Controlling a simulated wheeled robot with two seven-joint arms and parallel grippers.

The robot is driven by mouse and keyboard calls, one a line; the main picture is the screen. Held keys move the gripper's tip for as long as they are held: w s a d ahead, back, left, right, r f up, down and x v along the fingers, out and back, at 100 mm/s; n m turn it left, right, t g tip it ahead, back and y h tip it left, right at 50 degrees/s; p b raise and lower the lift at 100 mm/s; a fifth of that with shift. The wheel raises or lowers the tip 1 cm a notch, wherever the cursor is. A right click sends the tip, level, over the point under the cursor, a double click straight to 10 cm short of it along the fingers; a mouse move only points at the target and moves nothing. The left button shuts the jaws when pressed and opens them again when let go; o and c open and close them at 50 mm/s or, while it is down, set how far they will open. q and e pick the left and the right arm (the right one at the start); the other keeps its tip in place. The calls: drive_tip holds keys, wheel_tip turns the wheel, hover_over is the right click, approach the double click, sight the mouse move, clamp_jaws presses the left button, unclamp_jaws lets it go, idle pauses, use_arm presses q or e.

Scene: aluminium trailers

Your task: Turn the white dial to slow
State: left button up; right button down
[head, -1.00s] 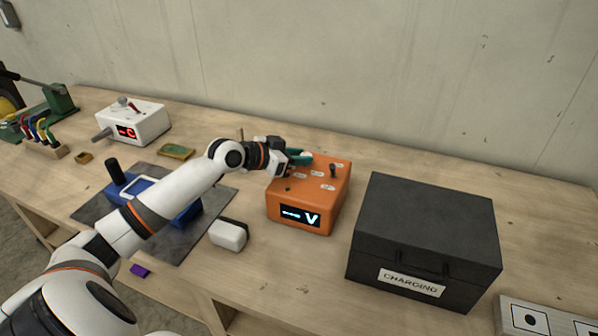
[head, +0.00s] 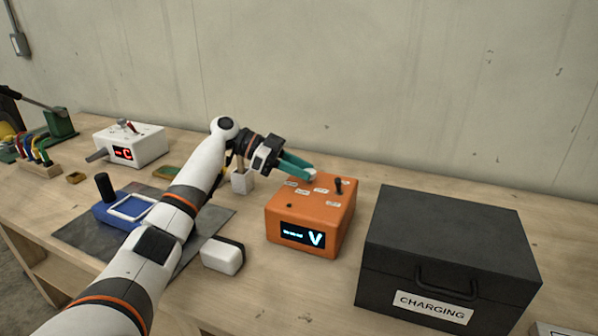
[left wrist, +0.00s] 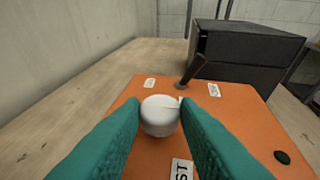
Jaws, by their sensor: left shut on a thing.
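The white dial (left wrist: 160,115) sits on top of the orange box (head: 300,215). In the left wrist view it stands between my two teal fingertips, which touch its sides. My left gripper (head: 312,174) is shut on the dial, reaching the box from its back left. In the head view the fingers hide most of the dial. Several white labels surround it on the box top; one in the left wrist view (left wrist: 181,170) reads partly "ST". The others are too small to read. My right gripper is not in view.
A dark lever (head: 339,186) stands on the box near the dial. A black "CHARGING" case (head: 450,235) is to the right. A white block (head: 222,254), a blue device (head: 125,208) and a white box (head: 130,145) lie to the left. A concrete wall is behind.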

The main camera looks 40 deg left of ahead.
use_arm(q)
drive_tip(key=shift+f+m+g, duration=0.1)
drive_tip(key=shift+m+g, duration=0.2)
drive_tip(key=shift+g, duration=0.1)
drive_tip(key=o, duration=1)
drive_tip(key=shift+w, duration=0.1)
drive_tip(key=shift+c, duration=0.2)
drive_tip(key=b+v, duration=0.1)
drive_tip(key=v, duration=1.1)
drive_tip(key=shift+f, duration=0.15)
